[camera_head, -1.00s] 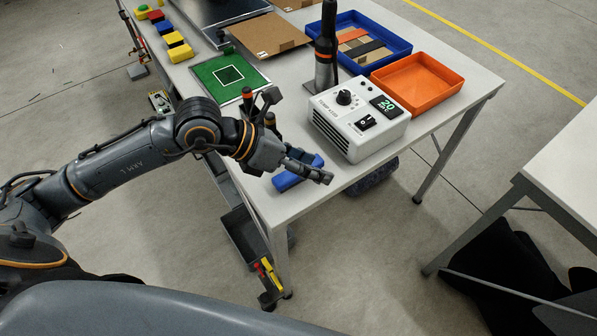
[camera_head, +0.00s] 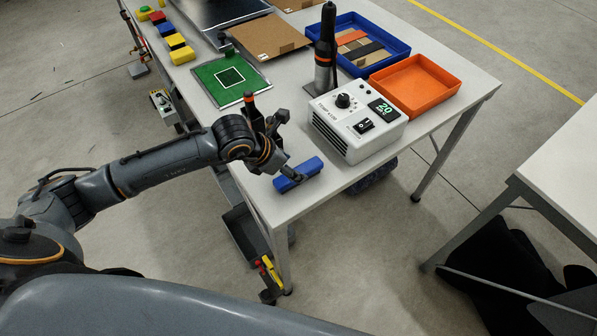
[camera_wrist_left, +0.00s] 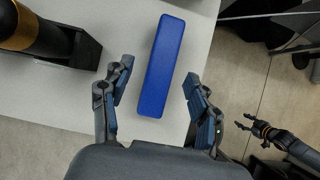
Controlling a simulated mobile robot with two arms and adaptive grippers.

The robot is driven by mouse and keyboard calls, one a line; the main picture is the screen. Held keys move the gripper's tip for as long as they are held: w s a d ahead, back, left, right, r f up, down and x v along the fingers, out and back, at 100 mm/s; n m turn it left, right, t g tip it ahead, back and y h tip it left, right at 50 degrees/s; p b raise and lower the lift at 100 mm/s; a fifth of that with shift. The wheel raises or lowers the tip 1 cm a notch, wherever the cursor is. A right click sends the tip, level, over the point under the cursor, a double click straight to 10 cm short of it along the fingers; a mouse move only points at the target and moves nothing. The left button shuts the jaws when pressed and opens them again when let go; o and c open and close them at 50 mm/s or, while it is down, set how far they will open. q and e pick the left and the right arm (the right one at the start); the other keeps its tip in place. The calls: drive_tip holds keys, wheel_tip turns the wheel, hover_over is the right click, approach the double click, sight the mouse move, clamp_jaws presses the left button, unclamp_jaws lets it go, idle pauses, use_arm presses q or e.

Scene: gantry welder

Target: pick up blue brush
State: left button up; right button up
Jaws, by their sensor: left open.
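The blue brush (camera_head: 299,174) lies on the near corner of the white table, left of the white control box. In the left wrist view the brush (camera_wrist_left: 164,70) is a long blue block, lying lengthwise between my open fingers and reaching beyond them. My left gripper (camera_head: 291,178) is above the brush in the head view, its fingers partly hidden. In the left wrist view my left gripper (camera_wrist_left: 157,98) is open, one finger on each side of the brush, with gaps visible on both sides. At the right edge of this view my other gripper (camera_wrist_left: 262,127) shows over the floor.
The white control box (camera_head: 358,120) stands close right of the brush. A dark tool in a stand (camera_head: 325,50) is behind it. An orange tray (camera_head: 415,85) and blue tray (camera_head: 397,48) sit farther back. A green board (camera_head: 230,78) lies left. The table's near edge is close.

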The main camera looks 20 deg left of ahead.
sight(312, 167)
use_arm(q)
drive_tip(key=p+x, duration=0.1)
drive_tip(key=x, duration=0.2)
drive_tip(key=shift+d+f+p, duration=0.15)
drive_tip(key=shift+p, duration=0.2)
drive_tip(key=shift+w+d+f, duration=0.15)
drive_tip(key=shift+f, duration=0.4)
drive_tip(key=c, duration=1.3)
drive_tip(key=shift+o, duration=0.2)
drive_tip(key=shift+r, duration=0.1)
